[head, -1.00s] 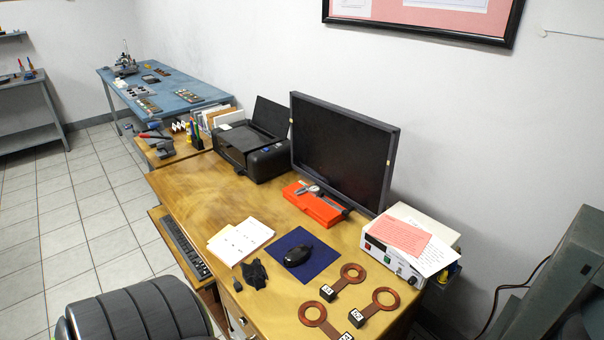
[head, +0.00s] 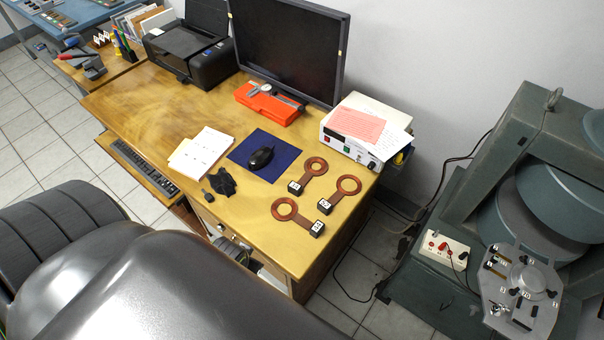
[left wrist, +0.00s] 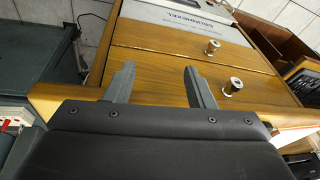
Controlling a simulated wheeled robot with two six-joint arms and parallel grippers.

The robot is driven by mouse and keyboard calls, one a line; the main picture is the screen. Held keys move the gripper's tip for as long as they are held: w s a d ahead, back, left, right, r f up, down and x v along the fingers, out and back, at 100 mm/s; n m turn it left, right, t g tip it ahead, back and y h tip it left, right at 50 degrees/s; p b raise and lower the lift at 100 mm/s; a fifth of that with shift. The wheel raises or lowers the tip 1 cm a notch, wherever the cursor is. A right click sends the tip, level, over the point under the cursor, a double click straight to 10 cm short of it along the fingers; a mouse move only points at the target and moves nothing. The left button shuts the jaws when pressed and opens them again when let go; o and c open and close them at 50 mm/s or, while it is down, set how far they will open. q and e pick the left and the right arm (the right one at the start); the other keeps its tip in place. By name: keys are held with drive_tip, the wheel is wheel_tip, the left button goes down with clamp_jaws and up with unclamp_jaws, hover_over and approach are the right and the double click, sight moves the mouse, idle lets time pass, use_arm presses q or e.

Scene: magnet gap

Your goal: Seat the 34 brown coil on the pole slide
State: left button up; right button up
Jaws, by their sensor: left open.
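Three flat brown coils with round rings, straight stems and black-and-white number tags lie on the wooden desk in the head view: a rear one (head: 315,167), a right one (head: 348,185) and a front one (head: 286,209). The tags are too small to read surely, so I cannot tell which is 34. A grey plate with fittings (head: 521,290) sits at the big green magnet (head: 490,195) on the right; I cannot tell which part is the pole slide. My left gripper (left wrist: 159,78) is open and empty in the left wrist view. My right gripper is not in view.
The desk (head: 150,125) also bears a mouse on a blue mat (head: 240,153), papers (head: 200,150), a monitor (head: 285,50) and a white power supply (head: 350,150). Floor separates desk and magnet. The left wrist view shows wooden drawer fronts (left wrist: 180,50) with metal knobs.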

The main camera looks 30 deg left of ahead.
use_arm(q)
drive_tip(key=w+r+n+p, duration=0.1)
drive_tip(key=w+r+n, duration=0.3)
drive_tip(key=r, duration=0.7)
wheel_tip(320, 180, up, 10)
drive_tip(key=n+g+h, duration=0.2)
drive_tip(key=n+g, duration=0.1)
drive_tip(key=n, duration=0.9)
hover_over(295, 186)
wheel_tip(295, 186, down, 14)
drive_tip(key=b, duration=1.3)
drive_tip(key=shift+s+r, duration=0.1)
drive_tip(key=shift+r, duration=0.1)
wheel_tip(295, 186, down, 4)
drive_tip(key=b, duration=0.3)
drive_tip(key=shift+n, duration=0.3)
drive_tip(key=shift+a, duration=0.1)
drive_tip(key=shift+r, duration=0.1)
clamp_jaws()
